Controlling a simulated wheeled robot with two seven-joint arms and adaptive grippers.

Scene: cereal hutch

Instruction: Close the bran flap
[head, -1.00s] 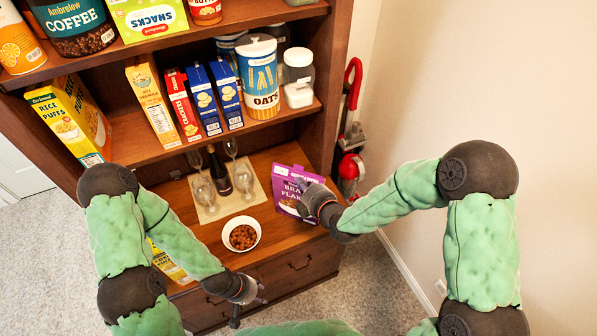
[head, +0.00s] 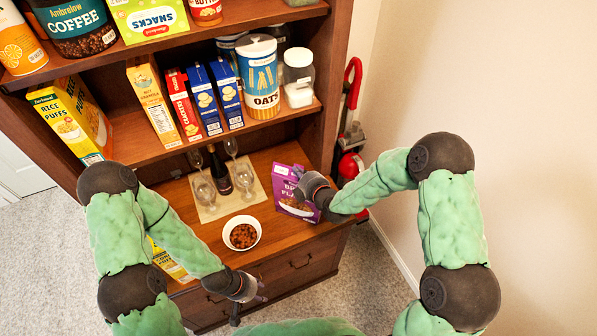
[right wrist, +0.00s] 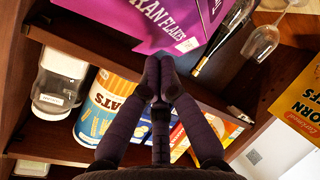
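The purple bran flakes box (head: 292,200) stands at the right end of the hutch's wooden counter. My left gripper (head: 250,308) is low in front of the drawers, fingers apart and empty.
A bowl of cereal (head: 242,233) and a mat (head: 211,212) with glasses and a dark bottle (head: 219,171) are left of the box. The shelf above holds boxes and an oats canister (head: 259,80). A red vacuum (head: 350,165) stands right of the hutch.

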